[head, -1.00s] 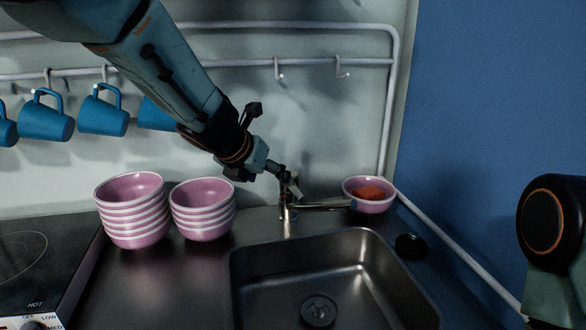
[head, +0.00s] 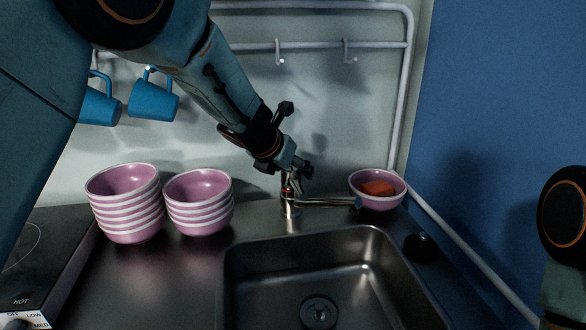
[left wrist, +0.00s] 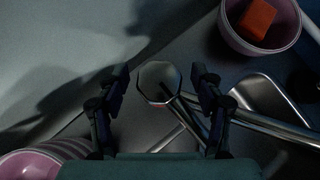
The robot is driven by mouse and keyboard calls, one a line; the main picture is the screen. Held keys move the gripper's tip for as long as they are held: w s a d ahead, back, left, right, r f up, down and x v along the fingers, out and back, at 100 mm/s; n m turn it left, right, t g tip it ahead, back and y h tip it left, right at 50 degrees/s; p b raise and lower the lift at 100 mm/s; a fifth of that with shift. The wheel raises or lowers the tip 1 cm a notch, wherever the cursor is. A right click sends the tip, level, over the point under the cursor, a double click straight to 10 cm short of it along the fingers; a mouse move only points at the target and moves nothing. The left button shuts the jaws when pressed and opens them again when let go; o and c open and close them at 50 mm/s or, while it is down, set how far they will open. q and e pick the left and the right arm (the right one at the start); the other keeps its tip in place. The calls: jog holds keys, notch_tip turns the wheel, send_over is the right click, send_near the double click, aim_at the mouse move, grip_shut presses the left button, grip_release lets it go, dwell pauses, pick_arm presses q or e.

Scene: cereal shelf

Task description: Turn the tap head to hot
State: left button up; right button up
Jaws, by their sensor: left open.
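The metal tap (head: 290,203) stands at the back edge of the sink, its spout reaching right. My left gripper (head: 300,170) is open and points down at the top of the tap in the head view. In the left wrist view, the left gripper's fingers (left wrist: 158,86) stand on either side of the tap head, and I cannot tell if they touch it. A small red mark shows on the tap below the gripper. The right gripper is not in view.
The sink (head: 320,240) lies in front of the tap. Two stacks of pink bowls (head: 124,205) (head: 198,203) stand to the left. A pink bowl (head: 362,201) with an orange-red sponge-like block (head: 378,188) stands right of the tap. Blue mugs (head: 153,100) hang on the rack.

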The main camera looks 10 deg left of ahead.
pick_arm(q)
jog(key=shift+w+a+f, duration=0.1)
jog(key=shift+s, duration=0.25)
jog(key=shift+w+d, duration=0.2)
jog(key=shift+c, duration=0.4)
jog(key=shift+w, duration=0.1)
jog(key=shift+c, duration=0.9)
jog(key=shift+a, duration=0.2)
jog(key=c, duration=0.4)
grip_shut()
